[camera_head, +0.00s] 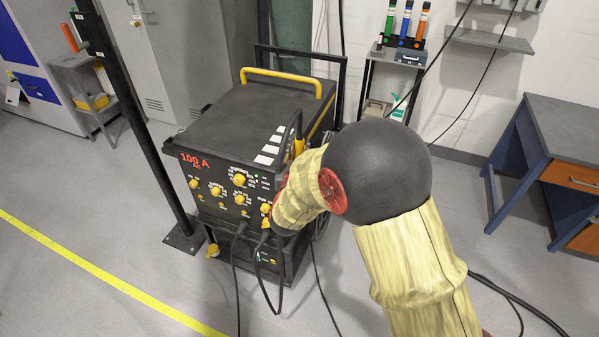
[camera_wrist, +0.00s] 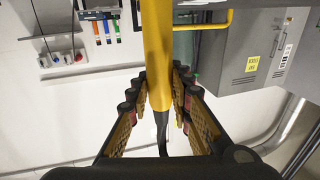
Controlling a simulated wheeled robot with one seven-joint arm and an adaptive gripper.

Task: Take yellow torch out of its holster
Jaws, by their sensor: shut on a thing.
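The yellow torch (camera_wrist: 157,50) runs down the middle of the wrist view, with a dark cable at its lower end. My gripper (camera_wrist: 161,88) has a finger on each side of it and is shut on it. In the head view, a small yellow piece that looks like the torch (camera_head: 299,147) shows at the right side of the welding machine (camera_head: 257,107), under a black cable loop. My padded arm covers the area just below it. My gripper is hidden in the head view. I cannot make out the holster in either view.
The machine's yellow handle (camera_head: 288,75) is on top, with knobs on its front. Cables hang to the floor. A black post (camera_head: 140,120) stands at left. Floor at front left is clear.

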